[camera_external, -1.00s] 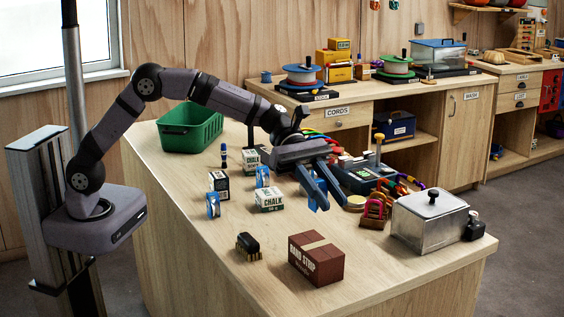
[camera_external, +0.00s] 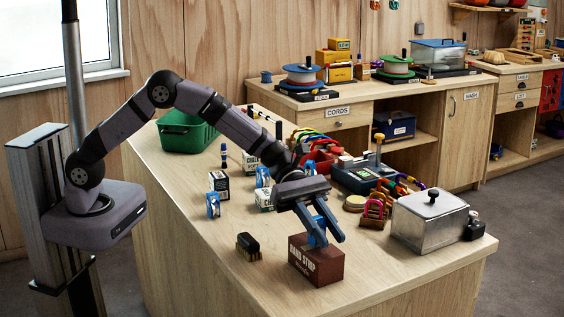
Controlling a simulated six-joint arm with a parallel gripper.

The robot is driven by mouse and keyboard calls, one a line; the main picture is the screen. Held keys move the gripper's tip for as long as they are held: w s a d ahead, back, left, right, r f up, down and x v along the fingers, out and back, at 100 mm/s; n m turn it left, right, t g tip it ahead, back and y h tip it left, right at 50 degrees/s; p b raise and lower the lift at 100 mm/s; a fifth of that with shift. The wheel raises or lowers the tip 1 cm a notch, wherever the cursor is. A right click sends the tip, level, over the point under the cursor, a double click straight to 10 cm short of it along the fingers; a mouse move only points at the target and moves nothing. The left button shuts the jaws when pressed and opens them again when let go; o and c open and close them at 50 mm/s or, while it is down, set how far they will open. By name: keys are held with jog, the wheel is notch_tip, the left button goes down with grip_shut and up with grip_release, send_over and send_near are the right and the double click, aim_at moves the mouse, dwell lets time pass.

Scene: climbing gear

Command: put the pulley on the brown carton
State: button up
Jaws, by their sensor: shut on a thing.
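The brown carton (camera_external: 316,267), marked "HAND STRIP", stands near the front edge of the workbench. My gripper (camera_external: 319,231) is over the carton, pointing down. It is shut on a blue pulley (camera_external: 316,236), which shows between the fingers and is partly hidden by them. The pulley's lower end is at the carton's top face in the picture; I cannot tell whether it touches.
A black brush (camera_external: 248,246) lies left of the carton, and a metal box (camera_external: 430,221) with a lid stands to the right. A green bin (camera_external: 186,133) is at the back left.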

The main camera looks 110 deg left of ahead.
jog(key=shift+f, duration=0.2)
jog(key=o, duration=1.1)
jog(key=shift+r, duration=0.1)
jog(key=shift+r, duration=0.2)
jog(key=shift+s+a, duration=0.15)
jog(key=shift+a, duration=0.05)
jog(key=b+v, duration=0.3)
jog(key=v, duration=0.8)
jog(key=shift+s+a+b, duration=0.2)
jog(key=shift+s+b, duration=0.05)
jog(key=shift+b, duration=0.05)
